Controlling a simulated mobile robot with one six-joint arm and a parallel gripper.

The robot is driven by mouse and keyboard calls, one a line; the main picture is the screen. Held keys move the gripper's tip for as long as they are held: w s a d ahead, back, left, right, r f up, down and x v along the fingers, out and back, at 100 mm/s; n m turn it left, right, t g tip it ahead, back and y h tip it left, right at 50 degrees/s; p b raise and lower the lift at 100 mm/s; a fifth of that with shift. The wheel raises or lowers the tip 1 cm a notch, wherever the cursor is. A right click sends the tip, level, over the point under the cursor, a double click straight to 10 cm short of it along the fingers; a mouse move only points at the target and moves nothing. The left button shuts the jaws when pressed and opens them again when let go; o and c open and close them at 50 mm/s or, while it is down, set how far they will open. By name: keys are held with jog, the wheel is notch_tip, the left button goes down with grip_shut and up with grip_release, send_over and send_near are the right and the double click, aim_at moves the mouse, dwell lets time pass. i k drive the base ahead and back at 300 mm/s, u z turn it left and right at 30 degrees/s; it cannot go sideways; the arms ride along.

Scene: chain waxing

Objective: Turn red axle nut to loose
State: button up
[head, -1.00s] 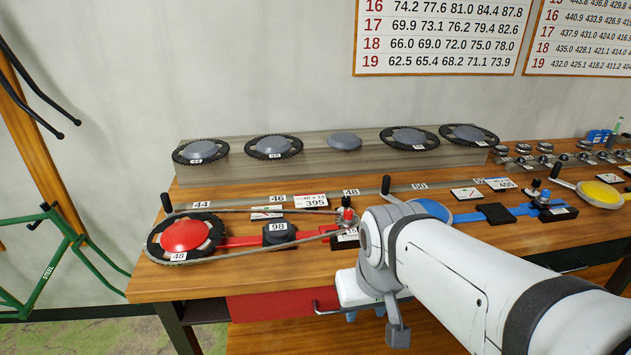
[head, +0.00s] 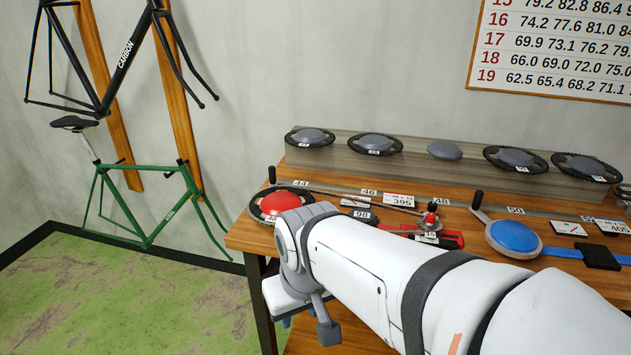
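A small red knob, which looks like the red axle nut (head: 431,218), stands on a small cog at the right end of a red fixture (head: 449,240) on the bench. Whether it is tight or loose cannot be told. A large chainring with a red cap (head: 279,203) is at the fixture's left end, partly hidden by my arm. A chain runs from it toward the small cog. My gripper (head: 297,320) is low in front of the bench edge, left of and below the nut, apart from it. Its fingers are mostly hidden, so their opening cannot be judged.
A blue-capped fixture (head: 514,237) with a black-knobbed crank lies to the right. Several chainrings stand on the grey rear ledge (head: 410,175). A green bike frame (head: 140,205) hangs on the left wall. The floor (head: 90,290) at left is free.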

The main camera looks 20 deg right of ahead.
aim_at(431, 218)
jog(key=u, duration=1.2)
jog(key=k, duration=1)
jog(key=z, duration=1.85)
jog(key=i, duration=1)
jog(key=z, duration=0.05)
